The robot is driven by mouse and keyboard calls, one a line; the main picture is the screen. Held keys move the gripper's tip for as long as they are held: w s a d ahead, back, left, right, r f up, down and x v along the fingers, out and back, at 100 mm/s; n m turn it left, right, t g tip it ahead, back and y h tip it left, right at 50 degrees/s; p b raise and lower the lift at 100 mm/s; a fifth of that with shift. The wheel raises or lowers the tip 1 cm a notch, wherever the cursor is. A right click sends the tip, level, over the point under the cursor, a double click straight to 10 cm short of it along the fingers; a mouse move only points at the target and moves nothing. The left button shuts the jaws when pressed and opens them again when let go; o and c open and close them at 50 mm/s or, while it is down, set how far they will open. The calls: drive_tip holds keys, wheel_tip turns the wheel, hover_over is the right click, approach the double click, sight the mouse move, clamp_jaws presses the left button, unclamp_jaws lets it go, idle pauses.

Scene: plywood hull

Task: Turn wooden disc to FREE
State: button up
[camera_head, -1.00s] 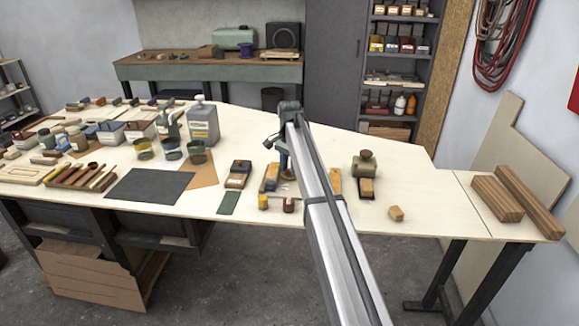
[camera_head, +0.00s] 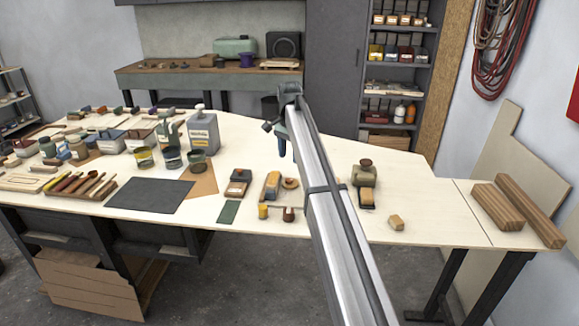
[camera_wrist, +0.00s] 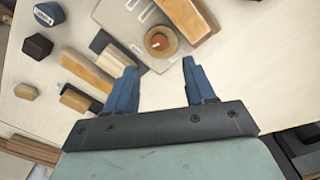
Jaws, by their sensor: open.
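The wooden disc (camera_wrist: 160,41) is a round orange-brown piece with a darker centre, set on a grey plate (camera_wrist: 158,62) in the wrist view. Small marks on the plate near the disc are too small to read. In the head view the disc (camera_head: 290,183) shows beside my arm on the pale table. My gripper (camera_wrist: 160,68) is open and empty, its two blue fingers apart with the disc ahead of the gap between them. In the head view my gripper (camera_head: 282,148) hangs above the table, clear of the disc.
A dark green object (camera_head: 365,174) stands right of my arm.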

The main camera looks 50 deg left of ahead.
drive_tip(key=shift+r, duration=2.55)
drive_tip(key=shift+s+f, duration=0.1)
